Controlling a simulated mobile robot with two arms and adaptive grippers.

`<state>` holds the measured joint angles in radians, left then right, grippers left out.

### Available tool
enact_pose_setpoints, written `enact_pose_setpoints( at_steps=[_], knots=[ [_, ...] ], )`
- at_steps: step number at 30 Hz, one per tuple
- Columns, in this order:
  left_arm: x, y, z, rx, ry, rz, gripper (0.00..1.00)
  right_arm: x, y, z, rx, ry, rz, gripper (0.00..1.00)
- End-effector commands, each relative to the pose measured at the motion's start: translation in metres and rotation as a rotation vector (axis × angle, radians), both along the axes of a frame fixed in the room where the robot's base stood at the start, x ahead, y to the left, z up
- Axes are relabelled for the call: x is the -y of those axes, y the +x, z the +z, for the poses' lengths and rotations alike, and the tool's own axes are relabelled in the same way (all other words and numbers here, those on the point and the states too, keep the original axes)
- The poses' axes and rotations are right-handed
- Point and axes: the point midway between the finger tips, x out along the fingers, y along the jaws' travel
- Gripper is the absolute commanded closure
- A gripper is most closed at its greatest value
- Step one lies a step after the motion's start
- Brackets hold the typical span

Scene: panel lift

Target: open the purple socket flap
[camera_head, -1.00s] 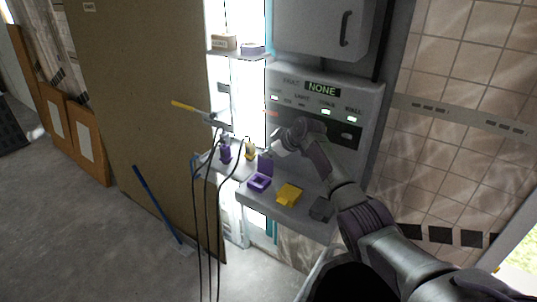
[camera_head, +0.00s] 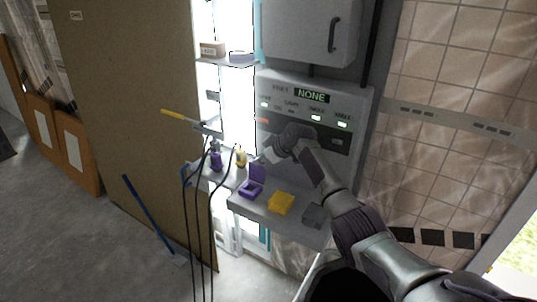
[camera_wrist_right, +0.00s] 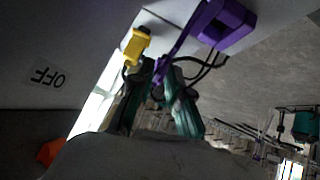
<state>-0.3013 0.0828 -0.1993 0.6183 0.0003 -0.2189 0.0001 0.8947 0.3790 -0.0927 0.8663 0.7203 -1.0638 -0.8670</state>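The purple socket (camera_head: 249,190) sits at the left end of the grey ledge, and its flap (camera_head: 257,173) stands up from the base, so it is raised. My right gripper (camera_head: 271,155) is just above and to the right of the flap, in front of the panel. In the right wrist view the purple socket (camera_wrist_right: 230,25) is at the top, and the flap (camera_wrist_right: 186,42) shows nearly edge-on, running down between my right gripper's fingertips (camera_wrist_right: 158,75). The fingers look apart; contact with the flap is unclear. My left gripper is not in view.
A yellow socket (camera_head: 281,203) and a grey socket (camera_head: 313,215) sit to the right on the ledge (camera_head: 262,213). Purple and yellow plugs (camera_head: 216,162) with black cables stand to the left. The panel (camera_head: 345,105) with its "NONE" display rises behind. A large brown board (camera_head: 120,110) is at left.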

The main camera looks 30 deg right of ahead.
Motion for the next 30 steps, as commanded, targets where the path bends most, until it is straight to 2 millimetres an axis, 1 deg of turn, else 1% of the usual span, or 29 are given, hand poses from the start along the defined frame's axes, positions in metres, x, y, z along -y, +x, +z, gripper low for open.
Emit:
enact_pose_setpoints(
  at_steps=[5,15,18,23,30],
  knots=[
    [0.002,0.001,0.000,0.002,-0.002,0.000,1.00,0.006,-0.016,0.016,0.003,-0.005,0.000,0.83],
    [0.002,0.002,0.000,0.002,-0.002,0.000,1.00,0.021,-0.062,0.063,0.003,-0.006,0.001,0.83],
    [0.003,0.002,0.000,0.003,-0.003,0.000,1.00,0.025,-0.071,0.072,0.002,-0.004,-0.002,0.83],
    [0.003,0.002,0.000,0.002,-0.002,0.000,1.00,0.026,-0.078,0.079,0.002,-0.002,0.000,0.83],
    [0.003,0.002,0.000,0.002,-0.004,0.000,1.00,0.026,-0.079,0.080,0.001,-0.001,0.000,0.83]
  ],
)
